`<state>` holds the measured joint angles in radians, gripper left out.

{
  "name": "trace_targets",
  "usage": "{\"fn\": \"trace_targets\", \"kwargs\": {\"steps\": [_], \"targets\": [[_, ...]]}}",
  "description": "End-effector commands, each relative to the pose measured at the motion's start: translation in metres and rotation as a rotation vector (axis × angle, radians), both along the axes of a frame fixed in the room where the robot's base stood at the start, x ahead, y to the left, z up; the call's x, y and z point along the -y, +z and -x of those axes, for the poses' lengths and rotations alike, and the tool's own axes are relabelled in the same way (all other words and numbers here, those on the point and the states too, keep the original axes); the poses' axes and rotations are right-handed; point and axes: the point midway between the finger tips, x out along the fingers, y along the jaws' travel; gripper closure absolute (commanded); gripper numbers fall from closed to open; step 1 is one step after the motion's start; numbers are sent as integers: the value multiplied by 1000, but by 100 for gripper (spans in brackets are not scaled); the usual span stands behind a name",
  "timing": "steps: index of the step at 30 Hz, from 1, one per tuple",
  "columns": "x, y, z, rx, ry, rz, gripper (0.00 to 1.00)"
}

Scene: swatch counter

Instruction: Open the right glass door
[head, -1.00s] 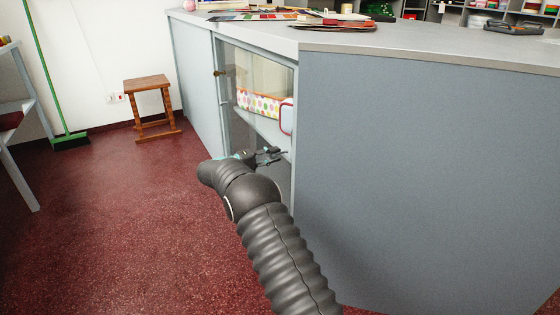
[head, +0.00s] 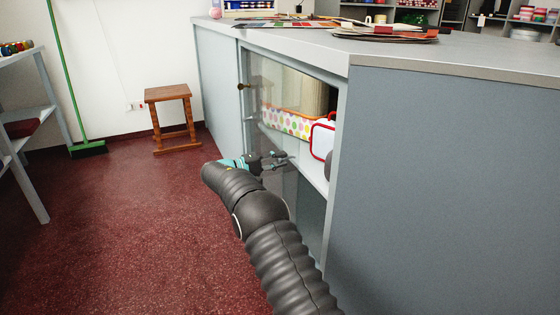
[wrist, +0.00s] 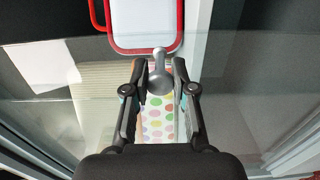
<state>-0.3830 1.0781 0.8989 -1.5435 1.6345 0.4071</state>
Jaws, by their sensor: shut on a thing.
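The right glass door (head: 264,80) is a clear pane on the front of the grey cabinet. In the head view the pane shows over the left part of the opening, and the right part looks uncovered; its exact edge is hard to see. My gripper (head: 282,157) is low in front of the opening. In the wrist view my gripper (wrist: 158,82) is shut on a grey round-ended handle (wrist: 158,68), which sits between the two fingers. How the handle joins the glass is partly hidden by the fingers.
A polka-dot box (head: 287,122) and a red-rimmed white case (head: 321,140) stand on the cabinet shelf. A dark knob (head: 242,86) is at the left. The counter's grey side panel (head: 450,190) blocks the right. Red floor (head: 130,230) is free at left; a wooden stool (head: 168,95) stands behind.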

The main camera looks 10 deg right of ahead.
Motion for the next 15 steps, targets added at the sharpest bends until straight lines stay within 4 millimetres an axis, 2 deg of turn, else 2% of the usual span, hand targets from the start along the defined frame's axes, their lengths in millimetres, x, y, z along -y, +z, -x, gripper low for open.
{"fn": "trace_targets", "kwargs": {"steps": [5, 6, 8, 9, 15], "targets": [[-1, -1, 0, -1, 0, -1, 100], [-1, -1, 0, -1, 0, 0, 67], [0, -1, 0, -1, 0, 0, 52], [0, -1, 0, -1, -1, 0, 48], [2, 0, 0, 0, -2, 0, 48]]}}
